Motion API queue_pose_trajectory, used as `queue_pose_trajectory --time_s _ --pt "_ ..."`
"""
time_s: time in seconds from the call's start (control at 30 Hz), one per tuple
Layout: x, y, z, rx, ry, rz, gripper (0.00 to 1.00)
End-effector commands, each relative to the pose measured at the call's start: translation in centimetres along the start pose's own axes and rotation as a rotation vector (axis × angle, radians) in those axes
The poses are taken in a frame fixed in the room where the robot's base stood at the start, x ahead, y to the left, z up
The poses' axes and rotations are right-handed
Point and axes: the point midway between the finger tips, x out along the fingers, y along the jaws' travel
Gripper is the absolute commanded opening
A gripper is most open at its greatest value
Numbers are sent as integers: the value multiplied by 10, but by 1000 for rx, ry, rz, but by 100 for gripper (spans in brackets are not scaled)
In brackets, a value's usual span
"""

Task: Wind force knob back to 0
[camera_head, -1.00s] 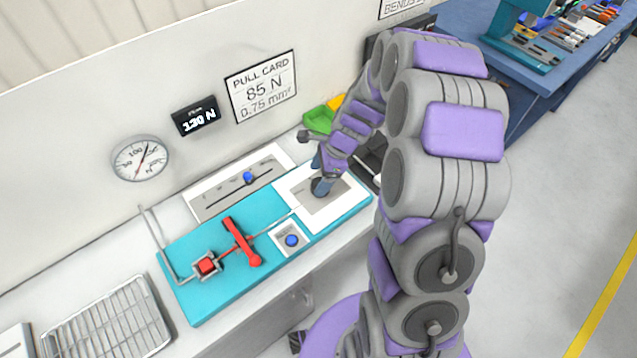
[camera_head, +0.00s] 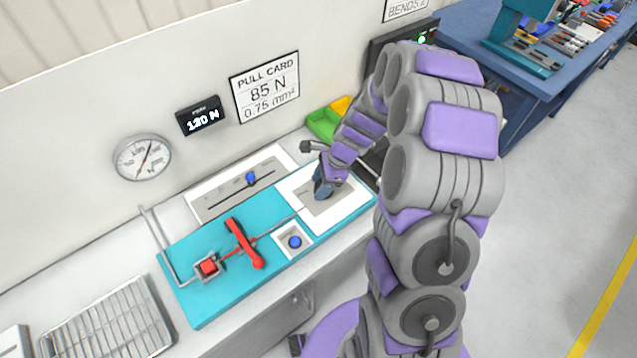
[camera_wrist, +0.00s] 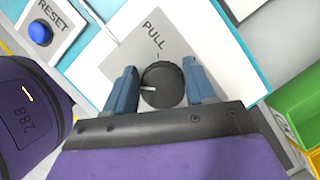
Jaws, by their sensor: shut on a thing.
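The black round force knob (camera_wrist: 165,88) sits on a grey panel marked PULL. Its white pointer line points left in the wrist view, towards my left finger. My gripper (camera_wrist: 161,86) has its two blue fingers on either side of the knob and is shut on it. In the head view my gripper (camera_head: 322,189) is over the white plate (camera_head: 352,203) at the right end of the teal board and hides the knob. The black display (camera_head: 200,117) appears to read 120 N. The round dial gauge (camera_head: 143,158) has its needle near upright, leaning right.
The teal board (camera_head: 200,306) carries a red lever (camera_head: 243,243), a red block (camera_head: 207,267) and a blue RESET button (camera_wrist: 40,33). A blue slider knob (camera_head: 251,177) is behind. A wire rack (camera_head: 110,325) lies front left.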

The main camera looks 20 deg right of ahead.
Motion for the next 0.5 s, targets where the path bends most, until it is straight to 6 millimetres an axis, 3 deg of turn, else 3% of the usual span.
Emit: queue_pose_trajectory --time_s 0.23,0.5 --pt "0 0 -2 2 3 -1 25" --pt "3 -1 6 3 11 -4 25"
